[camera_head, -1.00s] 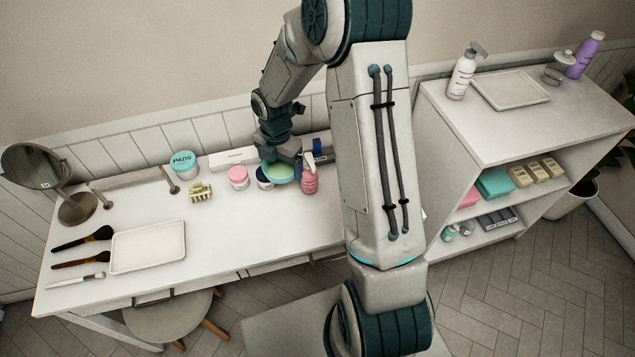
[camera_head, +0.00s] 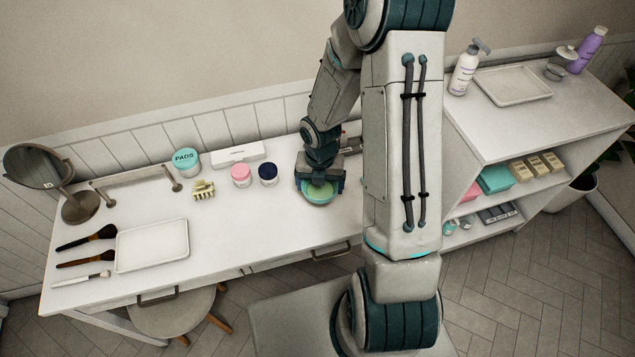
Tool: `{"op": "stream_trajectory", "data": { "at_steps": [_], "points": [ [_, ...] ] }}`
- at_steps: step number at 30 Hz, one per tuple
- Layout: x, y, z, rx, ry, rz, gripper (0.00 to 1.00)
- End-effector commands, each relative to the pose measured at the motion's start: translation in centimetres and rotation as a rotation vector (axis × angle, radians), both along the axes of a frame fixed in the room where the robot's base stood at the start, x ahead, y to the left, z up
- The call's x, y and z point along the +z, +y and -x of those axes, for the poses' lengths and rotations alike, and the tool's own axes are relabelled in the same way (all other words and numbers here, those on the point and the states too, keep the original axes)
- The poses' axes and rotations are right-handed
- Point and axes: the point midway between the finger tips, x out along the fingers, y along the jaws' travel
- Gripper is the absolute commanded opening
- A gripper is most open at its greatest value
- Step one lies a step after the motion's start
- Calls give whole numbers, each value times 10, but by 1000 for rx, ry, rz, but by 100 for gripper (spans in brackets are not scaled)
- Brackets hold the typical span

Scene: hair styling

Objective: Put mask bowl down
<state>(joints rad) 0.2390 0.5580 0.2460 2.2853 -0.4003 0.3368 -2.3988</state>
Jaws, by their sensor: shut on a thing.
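The mask bowl (camera_head: 319,197) is a small teal bowl with a yellow-green inside, at the right part of the white dressing table (camera_head: 240,225). My gripper (camera_head: 320,185) points down over it and is shut on it. The bowl is at or just above the tabletop; I cannot tell whether it touches. The gripper covers the bowl's far side. My arm hides the right end of the table.
A dark-blue jar (camera_head: 268,175), a pink-lidded jar (camera_head: 241,176), a hair clip (camera_head: 203,190) and a pads tub (camera_head: 186,162) stand left of the gripper. A white tray (camera_head: 152,245) and brushes (camera_head: 85,238) lie farther left. The table's front middle is clear.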

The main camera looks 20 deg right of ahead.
Motion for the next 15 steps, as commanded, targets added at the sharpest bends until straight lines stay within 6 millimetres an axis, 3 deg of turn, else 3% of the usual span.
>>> {"op": "stream_trajectory", "data": {
  "at_steps": [15],
  "points": [
    [-54,1,0,-1,-1,0,62]
  ]
}}
